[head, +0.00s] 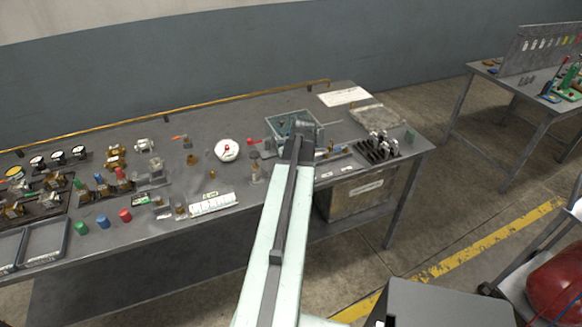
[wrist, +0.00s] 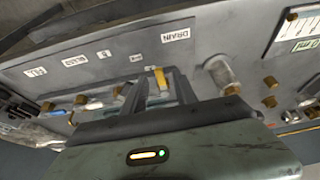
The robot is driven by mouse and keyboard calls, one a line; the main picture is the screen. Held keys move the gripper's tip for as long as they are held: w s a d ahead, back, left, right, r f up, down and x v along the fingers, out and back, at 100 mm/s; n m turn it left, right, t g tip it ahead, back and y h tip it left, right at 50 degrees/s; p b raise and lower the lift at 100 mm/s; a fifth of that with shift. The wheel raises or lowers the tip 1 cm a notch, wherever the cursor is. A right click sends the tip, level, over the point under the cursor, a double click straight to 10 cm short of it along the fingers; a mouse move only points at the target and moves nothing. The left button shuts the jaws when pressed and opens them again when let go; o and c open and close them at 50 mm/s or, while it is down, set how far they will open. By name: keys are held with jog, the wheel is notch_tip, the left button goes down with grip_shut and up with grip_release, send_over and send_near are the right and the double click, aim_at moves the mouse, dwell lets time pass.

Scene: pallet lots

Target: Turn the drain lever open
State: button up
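A white label reading DRAIN (wrist: 176,34) shows on the grey surface in the wrist view. The fingers are apart, and I see no clear contact with the lever. The lever's base and the fitting under it are partly hidden by the fingers. In the head view my gripper (head: 303,138) is over the right part of the workbench, beside a green-grey tray (head: 270,128). My arm hides part of the bench there, and the lever is not clear in that view.
Several brass fittings and a clear cylinder (wrist: 222,75) stand close to the gripper's right in the wrist view.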

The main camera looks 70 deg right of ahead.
jog(key=shift+r, duration=0.1)
jog(key=p+v, duration=0.7)
jog(key=shift+s+r, duration=0.15)
jog(key=shift+r, duration=0.1)
jog(key=shift+a, duration=0.15)
